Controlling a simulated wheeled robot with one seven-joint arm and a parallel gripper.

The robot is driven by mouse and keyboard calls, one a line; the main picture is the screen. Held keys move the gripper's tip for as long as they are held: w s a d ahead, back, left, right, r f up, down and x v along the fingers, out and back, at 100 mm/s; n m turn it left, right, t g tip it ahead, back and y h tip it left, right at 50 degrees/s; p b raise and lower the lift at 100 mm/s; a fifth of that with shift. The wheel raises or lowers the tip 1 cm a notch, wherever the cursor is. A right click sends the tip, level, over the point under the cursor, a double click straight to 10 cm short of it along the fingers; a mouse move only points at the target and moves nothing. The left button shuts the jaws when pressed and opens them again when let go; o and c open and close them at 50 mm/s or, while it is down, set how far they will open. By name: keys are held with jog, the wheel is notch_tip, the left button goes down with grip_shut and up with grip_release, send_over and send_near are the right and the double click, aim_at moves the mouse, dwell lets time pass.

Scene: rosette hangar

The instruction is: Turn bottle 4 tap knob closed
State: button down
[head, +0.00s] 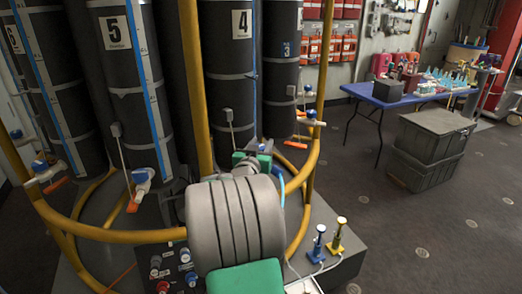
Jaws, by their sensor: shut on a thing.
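Bottle 4 (229,70) is a tall dark cylinder with a white label marked 4 and pale bands, standing upright at the top centre of the head view. At its foot a small blue part shows, which looks like the bottle 4 tap knob (262,147). My gripper (255,156) is at this tap, beyond my grey ribbed arm link, and is shut on the knob. The arm hides most of the tap body, and how far the knob is turned cannot be told.
Bottle 5 (117,60) with its blue-knobbed tap (141,176) stands left, bottle 3 (283,75) right. Yellow curved rails (100,235) surround the bottles. Blue and yellow posts (319,243) stand on the dark base. Grey crates (430,140) and a blue table (365,92) are right; floor between is clear.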

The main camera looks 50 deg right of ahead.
jog(key=shift+f+g+b, duration=0.3)
jog(key=shift+f+b, duration=0.05)
jog(key=shift+b, duration=0.15)
jog(key=shift+s+r+m+g, duration=0.1)
jog(key=shift+r+m+g, duration=0.25)
jog(key=shift+m, duration=0.15)
jog(key=c, duration=1.1)
grip_release()
jog(key=shift+c, duration=0.2)
jog(key=b+v, duration=0.1)
jog(key=v, duration=0.6)
jog(key=shift+a+b, duration=0.4)
jog(key=shift+s+f, duration=0.15)
